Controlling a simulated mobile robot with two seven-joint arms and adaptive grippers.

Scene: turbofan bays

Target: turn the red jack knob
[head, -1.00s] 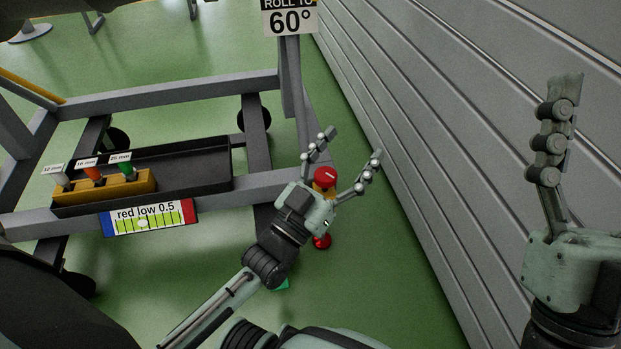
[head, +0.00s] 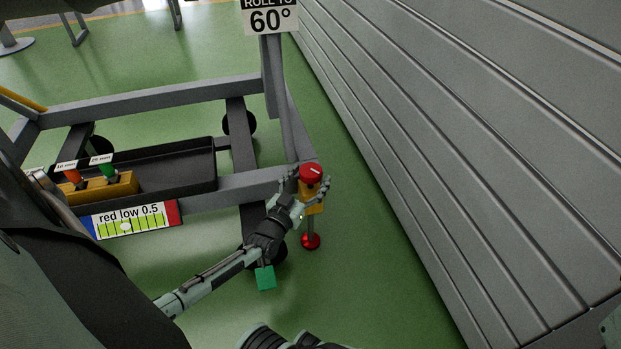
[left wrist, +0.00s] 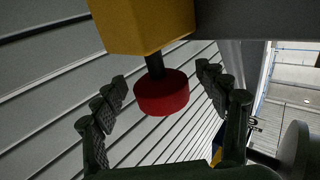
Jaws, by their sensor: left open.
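The red jack knob (head: 311,172) is a round red cap with a white mark. It tops a yellow jack body (head: 314,205) at the stand's right corner. In the left wrist view the knob (left wrist: 161,93) sits on a dark stem below the yellow block (left wrist: 145,22). My left gripper (head: 307,181) is open, with its fingers on either side of the knob. In the left wrist view the fingers (left wrist: 162,82) show gaps on both sides of the knob, apart from it. Only a sliver of what looks like my right gripper (head: 613,330) shows at the right edge.
A ribbed grey wall (head: 430,130) rises right of the jack. The grey stand frame (head: 150,97) carries a black tray (head: 190,170) and a "red low 0.5" gauge (head: 130,219).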

